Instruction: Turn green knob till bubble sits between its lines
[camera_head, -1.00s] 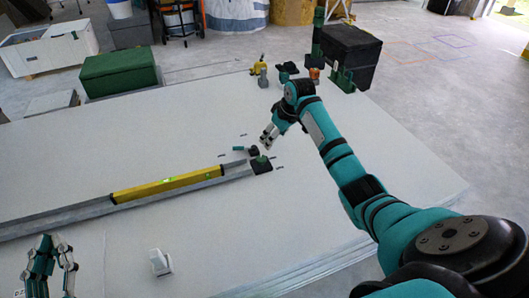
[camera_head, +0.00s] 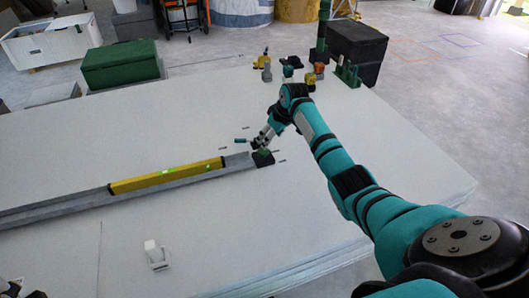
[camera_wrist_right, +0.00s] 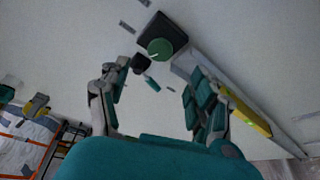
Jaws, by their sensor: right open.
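The green knob (camera_wrist_right: 160,49) sits on a dark square block in the right wrist view. In the head view the knob (camera_head: 263,154) is small and partly hidden by my gripper. My right gripper (camera_wrist_right: 158,68) is open, its fingers spread to either side below the knob; in the head view the gripper (camera_head: 263,137) is just above and beside the block. The yellow level (camera_head: 165,177) lies along a grey rail that runs to the block. Its vial shows bright green, but bubble and lines are too small to read. Only a dark sliver shows at the bottom-left corner, possibly my left gripper.
A small teal-handled tool (camera_head: 241,140) lies beside the block, with small dark marks around. A white switch-like piece (camera_head: 156,255) lies on the pale panel. Several coloured parts stand at the far edge, near a black box (camera_head: 356,52).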

